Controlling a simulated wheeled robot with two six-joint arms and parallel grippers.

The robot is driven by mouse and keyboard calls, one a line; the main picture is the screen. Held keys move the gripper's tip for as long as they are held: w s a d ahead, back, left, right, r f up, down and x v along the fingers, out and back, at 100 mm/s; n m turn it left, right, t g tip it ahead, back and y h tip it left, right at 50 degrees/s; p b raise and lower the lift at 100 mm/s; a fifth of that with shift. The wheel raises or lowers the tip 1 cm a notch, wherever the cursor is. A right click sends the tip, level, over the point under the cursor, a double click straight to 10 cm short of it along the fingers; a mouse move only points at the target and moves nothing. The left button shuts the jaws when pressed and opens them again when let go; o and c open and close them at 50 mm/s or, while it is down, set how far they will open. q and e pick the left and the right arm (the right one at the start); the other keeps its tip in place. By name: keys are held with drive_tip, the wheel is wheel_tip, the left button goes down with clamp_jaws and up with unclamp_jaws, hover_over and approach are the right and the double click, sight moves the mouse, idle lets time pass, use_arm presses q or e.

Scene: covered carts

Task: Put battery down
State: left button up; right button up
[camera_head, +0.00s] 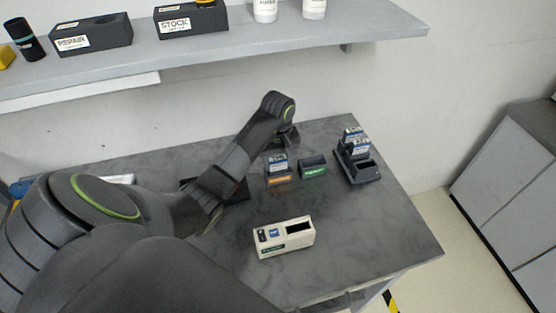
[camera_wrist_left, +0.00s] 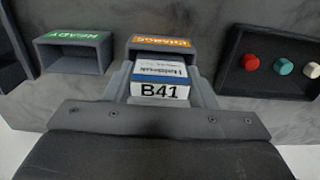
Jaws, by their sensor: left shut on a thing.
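The battery (camera_wrist_left: 160,90), with a blue and white label and "B41" on its end, is between the fingers of my left gripper (camera_wrist_left: 160,76), which is shut on it. It is at the orange-labelled holder (camera_wrist_left: 161,43), partly overlapping its opening. I cannot tell whether it rests on the holder's floor. In the head view the battery (camera_head: 277,160) stands upright above the orange label, and my left gripper (camera_head: 284,146) is right behind it, its fingertips mostly hidden. My right gripper is not in view.
A green-labelled "READY" holder (camera_head: 313,168) stands empty beside it. A dark dock (camera_head: 364,177) with batteries is at the right. A cream device (camera_head: 284,243) with an open slot is in front. A black tray with coloured knobs (camera_wrist_left: 270,85) is nearby. A shelf (camera_head: 300,32) runs above.

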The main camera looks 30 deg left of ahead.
use_arm(q)
drive_tip(key=o, duration=0.6)
drive_tip(key=shift+f, duration=0.2)
drive_tip(key=o, duration=0.5)
drive_tip(key=shift+r, duration=0.1)
